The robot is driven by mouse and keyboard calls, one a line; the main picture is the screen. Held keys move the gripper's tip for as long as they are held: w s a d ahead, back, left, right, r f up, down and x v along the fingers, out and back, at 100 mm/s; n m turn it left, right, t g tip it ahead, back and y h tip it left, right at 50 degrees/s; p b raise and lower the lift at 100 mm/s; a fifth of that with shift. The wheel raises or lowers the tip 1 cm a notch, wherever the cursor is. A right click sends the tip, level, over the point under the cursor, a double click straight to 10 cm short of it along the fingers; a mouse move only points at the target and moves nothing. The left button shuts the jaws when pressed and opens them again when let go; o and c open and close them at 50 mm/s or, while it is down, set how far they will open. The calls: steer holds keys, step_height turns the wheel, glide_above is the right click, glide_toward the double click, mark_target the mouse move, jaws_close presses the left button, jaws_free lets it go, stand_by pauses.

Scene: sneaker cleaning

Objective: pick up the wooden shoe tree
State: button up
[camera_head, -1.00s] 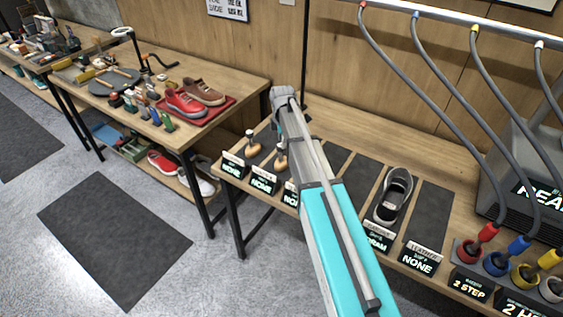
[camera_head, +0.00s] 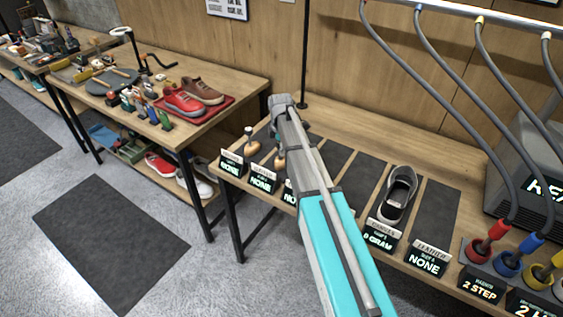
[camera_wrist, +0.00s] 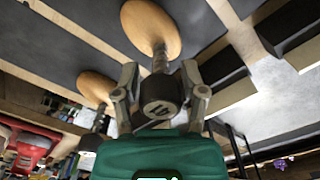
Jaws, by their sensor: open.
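Two wooden shoe trees stand on the dark mats of the near bench in the head view: one at the left (camera_head: 252,147) and one beside it (camera_head: 280,161), close to my arm. In the wrist view, one shoe tree's oval wooden body (camera_wrist: 152,27) is straight ahead, and its metal stem ends in a dark knob between my fingers. A second shoe tree (camera_wrist: 95,86) is to the left there. My gripper (camera_wrist: 161,95) is open, with its fingers on either side of the stem and knob. Contact cannot be told.
A grey shoe (camera_head: 397,194) stands on a mat right of my arm. Label signs (camera_head: 262,180) line the bench's front edge. Coloured hose nozzles (camera_head: 515,248) stand at the right. Another bench holds red and brown shoes on a red tray (camera_head: 210,118).

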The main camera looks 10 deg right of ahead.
stand_by(0.5)
jaws_close()
